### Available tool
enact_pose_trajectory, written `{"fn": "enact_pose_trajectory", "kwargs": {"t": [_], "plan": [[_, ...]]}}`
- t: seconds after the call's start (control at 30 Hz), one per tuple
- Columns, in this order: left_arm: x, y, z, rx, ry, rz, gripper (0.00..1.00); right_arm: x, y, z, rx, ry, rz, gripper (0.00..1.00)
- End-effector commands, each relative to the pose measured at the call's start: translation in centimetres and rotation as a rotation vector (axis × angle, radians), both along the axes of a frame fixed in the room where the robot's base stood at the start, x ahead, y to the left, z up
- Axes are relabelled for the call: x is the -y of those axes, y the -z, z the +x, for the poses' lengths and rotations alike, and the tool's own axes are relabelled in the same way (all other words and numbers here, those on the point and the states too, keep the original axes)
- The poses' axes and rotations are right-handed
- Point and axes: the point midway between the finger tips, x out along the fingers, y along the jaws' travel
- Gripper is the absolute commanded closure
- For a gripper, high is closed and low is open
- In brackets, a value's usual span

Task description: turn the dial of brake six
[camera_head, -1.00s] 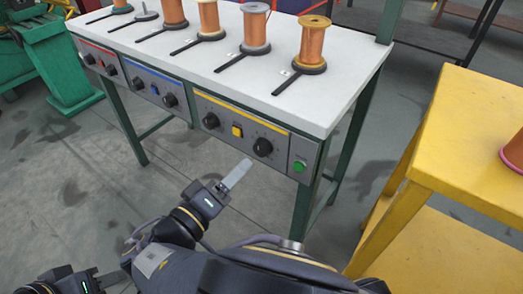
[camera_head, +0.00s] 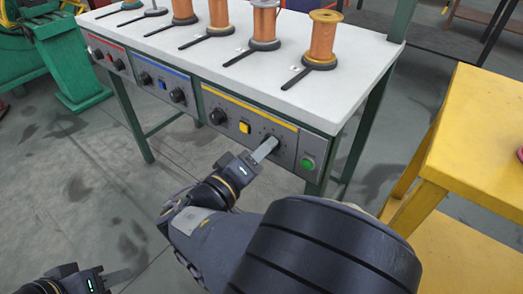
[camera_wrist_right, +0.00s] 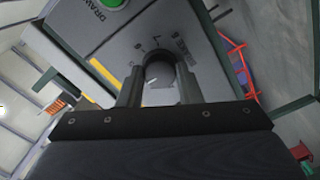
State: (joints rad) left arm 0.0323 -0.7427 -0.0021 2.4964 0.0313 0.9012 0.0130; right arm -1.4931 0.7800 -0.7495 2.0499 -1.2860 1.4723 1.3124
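The dial of brake six is the right black knob (camera_head: 277,141) on the yellow-striped panel (camera_head: 233,118), partly hidden by my right gripper (camera_head: 266,150). In the right wrist view the dark round dial (camera_wrist_right: 160,70) sits between the two fingertips of my right gripper (camera_wrist_right: 160,85). One finger is on each side and the dial about fills the gap; I cannot tell whether they press on it. My left gripper (camera_head: 115,277) is low at the bottom left, away from the table, seen edge-on with nothing visible in it.
A green button (camera_head: 307,164) is right of the dial, a yellow switch (camera_head: 244,127) and another black knob (camera_head: 218,117) left of it. Several spools stand on the white tabletop (camera_head: 330,90). A yellow stand (camera_head: 480,150) is at the right. Floor below the panel is clear.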

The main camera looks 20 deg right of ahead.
Motion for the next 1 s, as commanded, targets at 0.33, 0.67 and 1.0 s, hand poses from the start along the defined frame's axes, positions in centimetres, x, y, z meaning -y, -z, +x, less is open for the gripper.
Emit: {"fn": "enact_pose_trajectory", "kwargs": {"t": [0.33, 0.67, 1.0], "plan": [[0.0, -0.4, 0.0, 0.000, 0.000, 0.000, 0.64, 0.0, -0.1, 0.0, -0.014, 0.000, -0.011, 0.91], [0.0, -3.2, 0.0, 0.000, 0.000, 0.000, 0.64, 0.0, -0.5, 0.0, -0.150, 0.002, -0.115, 0.91], [0.0, -7.5, 0.0, 0.000, 0.000, 0.000, 0.64, 0.0, -0.5, 0.0, -0.398, 0.002, -0.309, 0.91]]}}
